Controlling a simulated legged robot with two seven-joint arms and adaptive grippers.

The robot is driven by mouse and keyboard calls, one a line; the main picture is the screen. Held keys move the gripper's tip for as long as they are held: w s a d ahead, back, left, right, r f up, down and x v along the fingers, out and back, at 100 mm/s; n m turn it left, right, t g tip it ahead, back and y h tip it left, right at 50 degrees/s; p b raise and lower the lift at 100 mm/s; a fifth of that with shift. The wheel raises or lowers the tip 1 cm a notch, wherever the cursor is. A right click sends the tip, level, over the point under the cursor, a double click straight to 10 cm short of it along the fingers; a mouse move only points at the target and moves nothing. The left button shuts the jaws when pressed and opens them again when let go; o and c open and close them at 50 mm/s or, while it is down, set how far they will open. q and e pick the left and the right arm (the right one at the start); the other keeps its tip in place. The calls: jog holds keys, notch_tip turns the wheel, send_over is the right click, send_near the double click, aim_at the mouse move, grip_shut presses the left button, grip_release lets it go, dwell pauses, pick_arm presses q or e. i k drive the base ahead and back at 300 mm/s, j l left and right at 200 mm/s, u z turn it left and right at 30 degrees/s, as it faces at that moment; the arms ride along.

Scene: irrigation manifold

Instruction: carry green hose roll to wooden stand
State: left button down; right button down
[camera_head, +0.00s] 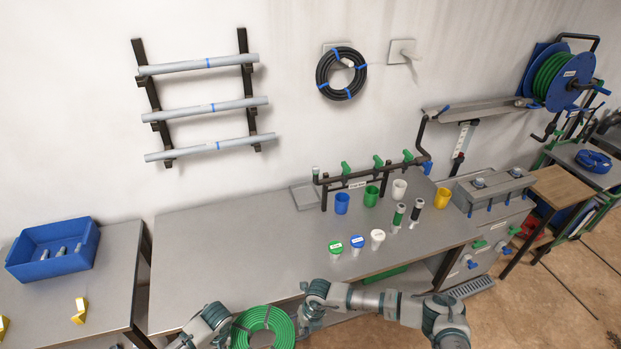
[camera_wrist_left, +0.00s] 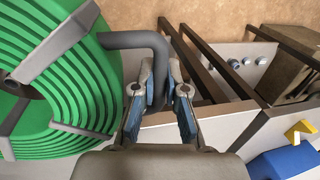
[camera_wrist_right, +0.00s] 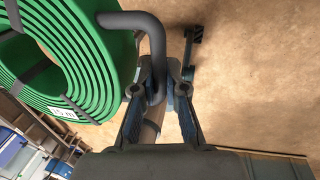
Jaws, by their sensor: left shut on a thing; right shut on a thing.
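The green hose roll (camera_head: 285,328) is at the bottom centre of the head view, in front of the near edge of the workbench. My left gripper (camera_head: 222,326) is on its left side, and my right gripper (camera_head: 304,318) is on its right. In the left wrist view, my left gripper (camera_wrist_left: 160,95) is shut on a dark grey handle of the green hose roll (camera_wrist_left: 85,90). In the right wrist view, my right gripper (camera_wrist_right: 158,95) is shut on the opposite handle beside the green coils (camera_wrist_right: 85,75). The wooden stand (camera_head: 562,187) is at the right, past the workbench.
Cups and capped parts stand on the grey workbench (camera_head: 250,235). A blue bin (camera_head: 55,262) is on the left table. A grey valve box (camera_head: 490,190) stands between the workbench and the wooden stand. Open brown floor (camera_head: 560,290) lies at the lower right.

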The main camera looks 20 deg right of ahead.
aim_at(559, 184)
jog(key=l, duration=1.3)
jog(key=i+l, duration=0.15)
jog(key=l, duration=2.5)
jog(key=i+l, duration=0.1)
jog(key=l, duration=1.2)
jog(key=i+l, duration=0.1)
jog(key=l, duration=0.95)
jog(key=i+l, duration=0.15)
jog(key=l, duration=0.35)
jog(key=i+l, duration=0.1)
jog(key=l, duration=0.95)
jog(key=i+l, duration=0.15)
jog(key=l, duration=0.4)
jog(key=i+l, duration=0.55)
